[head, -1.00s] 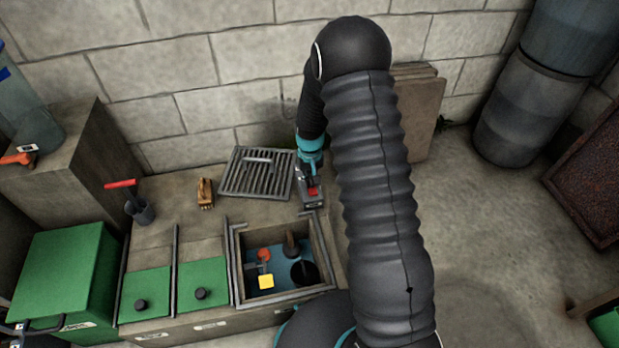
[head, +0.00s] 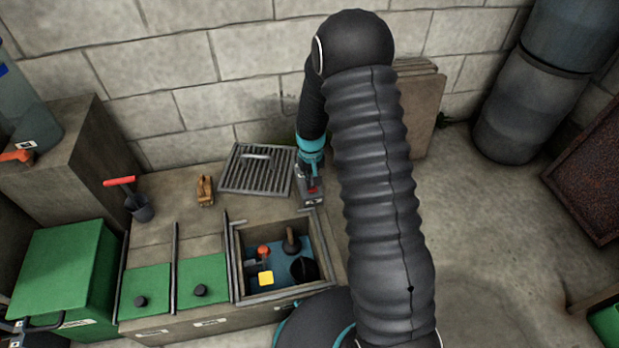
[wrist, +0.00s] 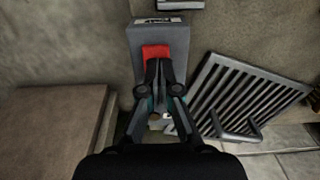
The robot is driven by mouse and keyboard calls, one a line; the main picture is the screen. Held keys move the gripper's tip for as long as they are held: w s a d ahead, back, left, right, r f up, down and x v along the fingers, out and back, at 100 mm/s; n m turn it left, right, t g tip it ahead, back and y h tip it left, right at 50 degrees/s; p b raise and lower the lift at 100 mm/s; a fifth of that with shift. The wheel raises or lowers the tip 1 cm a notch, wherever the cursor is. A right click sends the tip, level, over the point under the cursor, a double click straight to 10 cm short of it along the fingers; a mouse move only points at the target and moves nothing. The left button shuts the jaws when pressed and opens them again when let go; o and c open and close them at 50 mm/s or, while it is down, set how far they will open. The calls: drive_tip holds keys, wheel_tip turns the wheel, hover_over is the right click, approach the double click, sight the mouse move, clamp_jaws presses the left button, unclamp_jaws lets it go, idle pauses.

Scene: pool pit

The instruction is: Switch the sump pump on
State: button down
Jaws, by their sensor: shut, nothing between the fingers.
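A grey switch box (head: 309,200) with a red rocker stands on the bench top, right of the metal grate and behind the open pit. In the wrist view the box (wrist: 174,38) is straight ahead, and its red rocker (wrist: 156,51) shows between and above my fingertips. My gripper (head: 309,178) is shut and empty, its tips at the lower part of the rocker (wrist: 158,66). I cannot tell whether they touch it. The tips hide the rocker's lower part, so its position is unclear. The open pit (head: 237,272) holds bluish water, a dark round body and an orange ball.
The slatted grate (head: 240,180) lies flat behind the pit. A wooden brush (head: 205,190) and a dark cup with a red-handled tool (head: 139,206) stand to the left. Two green lids (head: 147,283) cover the neighbouring bays.

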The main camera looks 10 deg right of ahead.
drive_tip(key=shift+r, duration=0.1)
wheel_tip(320, 180, up, 14)
drive_tip(key=p, duration=0.3)
idle(0.4)
